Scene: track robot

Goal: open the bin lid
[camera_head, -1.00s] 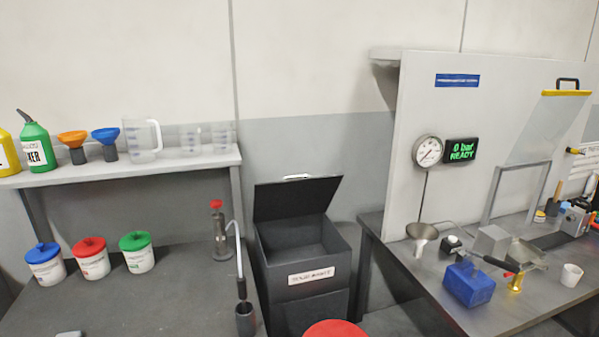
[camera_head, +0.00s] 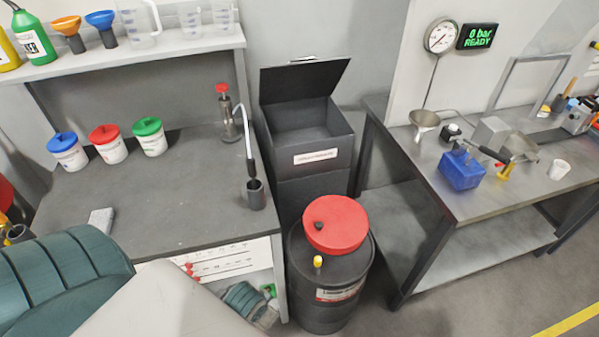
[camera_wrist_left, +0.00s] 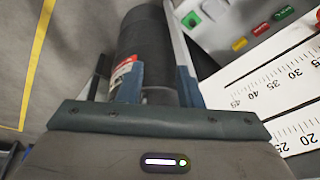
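The dark grey bin (camera_head: 312,140) stands between the two benches in the head view, a white label on its front. Its lid (camera_head: 303,80) is raised, leaning back over the rear edge, and the opening shows. A light handle (camera_head: 303,60) sits at the lid's top edge. My left gripper (camera_wrist_left: 158,88) is open in the left wrist view, its two fingers apart with nothing seen held between them. A dark drum lies beyond them.
A black drum (camera_head: 330,283) with a red lid (camera_head: 335,224) stands in front of the bin. The left bench (camera_head: 170,200) carries tubs and a pump. The right bench (camera_head: 445,195) holds a blue box (camera_head: 461,170). Open floor lies at the lower right.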

